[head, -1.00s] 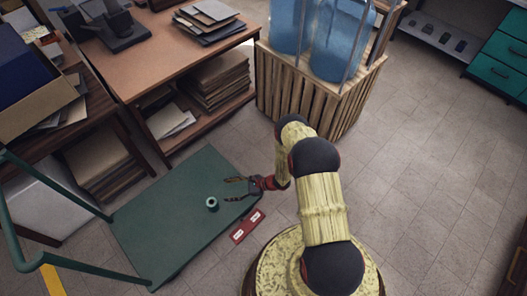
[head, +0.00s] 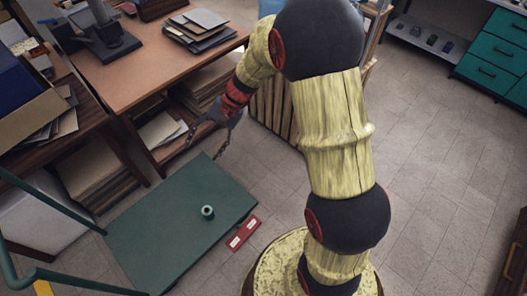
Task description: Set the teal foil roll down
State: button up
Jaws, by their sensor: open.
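The teal foil roll (head: 208,211) stands on the green flat bed of a trolley (head: 150,240), right of the bed's middle. A dark hole shows in its top. My gripper (head: 206,146) is open and empty, raised above and beyond the roll, in front of the wooden desk's lower shelf in the picture. Its fingers are apart from the roll and nothing is between them.
A wooden desk (head: 134,72) with dark folders (head: 200,28) stands behind the trolley. The trolley's green handle (head: 40,205) rises at the left. Teal drawers (head: 495,45) stand far right. Open tiled floor lies right of my arm.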

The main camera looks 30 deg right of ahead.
jog(key=s+d+r+n+t+h, duration=0.2)
jog(key=s+d+r+n+h, duration=0.1)
jog(key=s+r, duration=0.6)
jog(key=s+d+r+n+t+h, duration=0.3)
jog(key=s+r, duration=0.7)
jog(key=s, duration=0.4)
jog(key=d+n+h, duration=0.1)
jog(key=d+h, duration=0.1)
jog(key=shift+s+d+r+n+t, duration=0.15)
jog(key=shift+d+n+t, duration=0.15)
notch_tip(320, 180, up, 4)
jog(key=p, duration=0.3)
jog(key=shift+f+p, duration=0.2)
jog(key=shift+p, duration=0.15)
jog(key=shift+f, duration=0.15)
